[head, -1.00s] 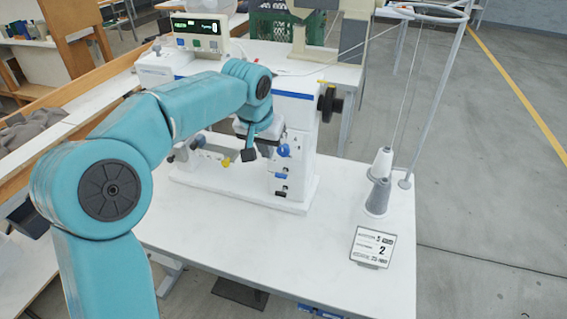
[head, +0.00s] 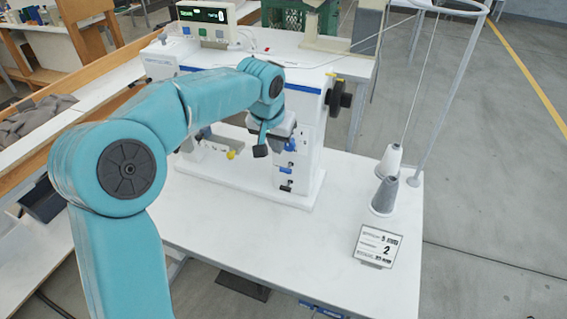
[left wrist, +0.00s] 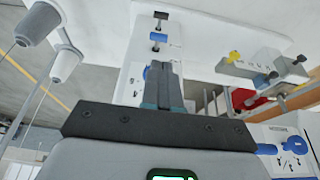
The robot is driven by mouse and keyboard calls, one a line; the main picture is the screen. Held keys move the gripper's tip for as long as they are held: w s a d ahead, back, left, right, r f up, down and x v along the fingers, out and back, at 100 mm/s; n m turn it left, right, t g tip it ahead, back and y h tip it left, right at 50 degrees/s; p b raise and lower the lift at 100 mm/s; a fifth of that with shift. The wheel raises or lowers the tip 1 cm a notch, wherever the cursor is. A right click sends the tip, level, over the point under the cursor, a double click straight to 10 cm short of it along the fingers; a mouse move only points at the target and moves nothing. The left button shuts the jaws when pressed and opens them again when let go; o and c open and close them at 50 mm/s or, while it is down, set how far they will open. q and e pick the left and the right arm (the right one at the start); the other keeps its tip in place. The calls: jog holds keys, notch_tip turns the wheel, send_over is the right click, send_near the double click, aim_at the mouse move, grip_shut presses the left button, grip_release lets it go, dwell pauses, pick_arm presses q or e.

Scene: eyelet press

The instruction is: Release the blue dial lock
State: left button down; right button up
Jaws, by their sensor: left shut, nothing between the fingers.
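The blue dial lock (head: 291,145) is on the front of the white eyelet press (head: 309,122), partly covered by my gripper in the head view. My left gripper (head: 287,134) is at it, shut and empty. The dial's turn position is hidden. My right gripper is in neither view.
A small blue part (head: 288,167) sits below the dial, and a yellow knob (head: 231,155) is left of it. Thread cones (head: 385,190) and a label card (head: 378,245) stand at the table's right. The front tabletop (head: 270,235) is clear.

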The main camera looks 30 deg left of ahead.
aim_at(285, 169)
pick_arm(q)
jog(key=p+x, duration=0.1)
jog(key=x, duration=0.9)
jog(key=shift+w+f+p, duration=0.25)
jog(key=shift+p, duration=0.05)
jog(key=shift+f, duration=0.2)
jog(key=shift+w+f, duration=0.1)
